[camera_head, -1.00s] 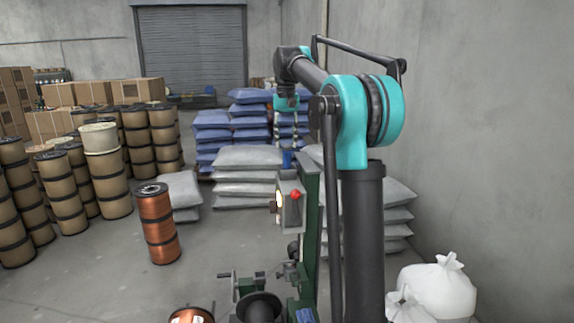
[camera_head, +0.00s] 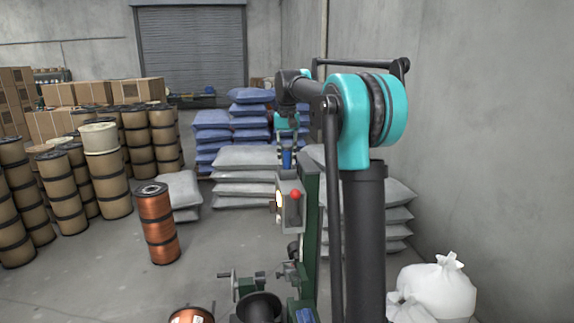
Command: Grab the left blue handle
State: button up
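A small upright blue handle (camera_head: 287,158) stands on top of the grey machine box with a red knob. My gripper (camera_head: 287,150) points straight down at it. Its fingers are apart, one on each side of the handle's upper part; I cannot tell whether they touch it. Another blue part (camera_head: 305,316) shows low on the green machine at the bottom edge, right of the first handle; my arm hides some of what lies to its right.
The green machine post (camera_head: 311,235) stands close beside the box. A copper spool (camera_head: 157,222) stands on the floor to the left. Grey sacks (camera_head: 247,158) are stacked behind, and white bags (camera_head: 440,288) lie at the right wall.

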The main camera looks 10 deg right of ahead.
grip_shut()
jog(key=shift+r, duration=0.1)
